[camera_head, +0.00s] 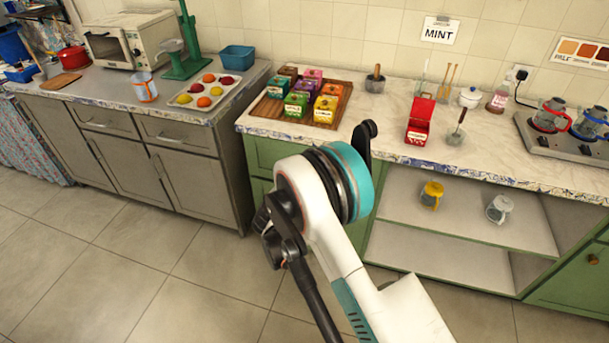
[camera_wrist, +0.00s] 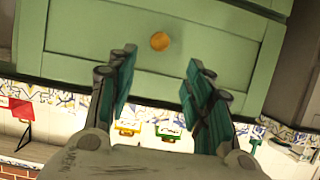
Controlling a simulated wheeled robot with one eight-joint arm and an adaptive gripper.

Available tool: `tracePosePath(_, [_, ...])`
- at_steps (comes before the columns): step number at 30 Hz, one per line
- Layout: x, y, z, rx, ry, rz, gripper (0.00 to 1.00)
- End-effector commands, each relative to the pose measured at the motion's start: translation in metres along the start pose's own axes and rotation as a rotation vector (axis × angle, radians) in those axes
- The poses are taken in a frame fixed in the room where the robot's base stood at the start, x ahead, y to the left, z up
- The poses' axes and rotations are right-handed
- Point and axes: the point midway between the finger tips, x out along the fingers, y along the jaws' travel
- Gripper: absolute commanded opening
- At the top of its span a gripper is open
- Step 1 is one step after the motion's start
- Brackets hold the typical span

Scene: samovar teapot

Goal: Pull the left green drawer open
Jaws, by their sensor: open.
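The left green drawer (camera_head: 262,152) is in the green counter's left end in the head view, partly hidden by my arm. Its green front (camera_wrist: 90,60) fills much of the wrist view, which looks upside down, and appears closed. A round golden-yellow knob (camera_wrist: 160,41) is on that front. My gripper (camera_wrist: 161,60) is open and empty, with its two teal-padded fingers on either side of the knob's line. The knob shows just past the fingertips, between them across the picture; I see no contact. In the head view my gripper is hidden behind my arm.
A wooden tray (camera_head: 336,115) with several colored tea boxes stands above the drawer. A red open box (camera_head: 420,118) is right of it. Open shelves (camera_head: 470,225) hold a yellow cup (camera_head: 432,194) and a pale cup (camera_head: 498,207). The tiled floor (camera_head: 130,270) at left is clear.

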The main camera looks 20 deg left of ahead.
Motion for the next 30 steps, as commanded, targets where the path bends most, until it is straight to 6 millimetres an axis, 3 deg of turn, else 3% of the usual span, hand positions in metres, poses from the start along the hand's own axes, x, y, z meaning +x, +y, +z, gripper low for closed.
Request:
tracePosePath(15, [0.098,0.001,0.002,0.001,-0.001,0.002,0.47])
tracePosePath(21, [0.116,0.001,0.001,0.002,-0.001,0.001,0.47])
tracePosePath(30, [0.119,0.001,0.000,0.001,-0.001,0.001,0.47])
